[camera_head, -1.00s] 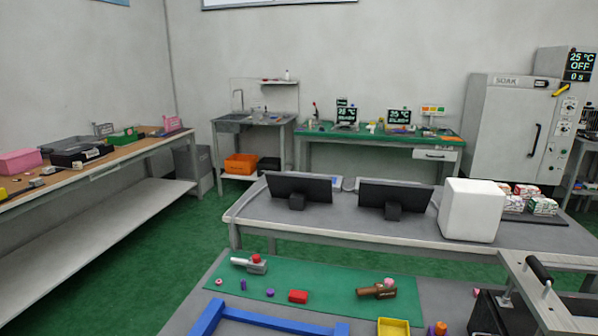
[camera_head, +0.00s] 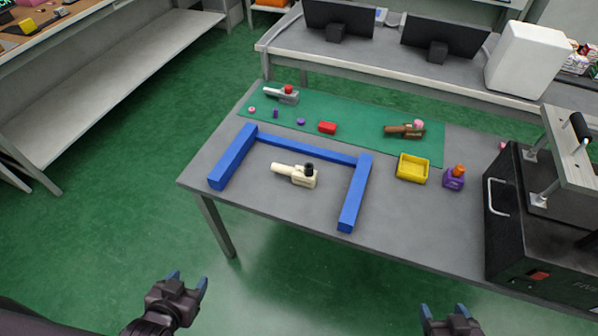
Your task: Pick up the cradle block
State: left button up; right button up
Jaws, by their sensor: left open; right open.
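I cannot tell for sure which item is the cradle block. A red block (camera_head: 327,127) lies on the green mat (camera_head: 361,130). My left gripper (camera_head: 188,279) is open and empty in front of the table's front left. My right gripper (camera_head: 444,312) is open and empty at the bottom edge, clear of the table.
A yellow tray (camera_head: 412,168) and a purple piece with an orange knob (camera_head: 454,177) stand right of the frame. Small purple and pink parts lie on the mat. A black machine with a lever (camera_head: 540,225) fills the table's right end. Green floor is free on the left.

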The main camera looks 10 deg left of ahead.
aim_at(305, 177)
jog(key=j+z, duration=0.15)
jog(key=j, duration=0.35)
jog(key=j+z, duration=0.15)
jog(key=j, duration=0.35)
jog(key=j+z, duration=0.2)
jog(key=j, duration=0.3)
jog(key=j+z, duration=0.15)
jog(key=j, duration=0.35)
jog(key=j+z, duration=0.15)
jog(key=j, duration=0.35)
jog(key=k+j+z, duration=0.15)
jog(key=j, duration=0.35)
jog(key=k+j+z, duration=0.15)
jog(key=j, duration=0.3)
